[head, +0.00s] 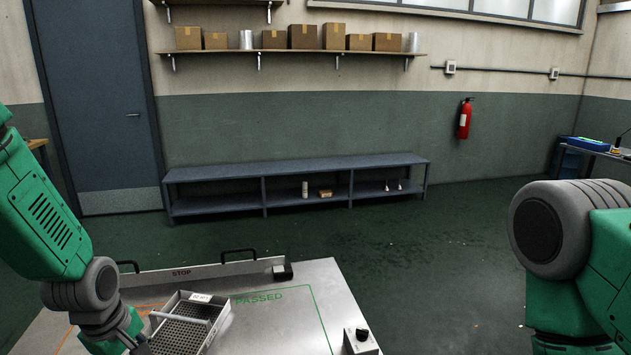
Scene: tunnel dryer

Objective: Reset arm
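My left arm comes down from the left side of the head view, over the left part of the steel table. Its end, at my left gripper (138,346), is a small dark part at the bottom edge, beside the left side of a metal basket (224,319). The fingers are cut off or hidden, so I cannot tell whether they are open, or whether they touch the basket. My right arm shows as a bent grey and green joint at the right edge. The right gripper is out of view below.
The basket has a perforated floor, a bar across it and a white label. The table (300,285) has a green PASSED outline, a raised STOP rail (205,271) at the back and a knob box (361,340) at front right. A low bench (300,170) stands by the wall.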

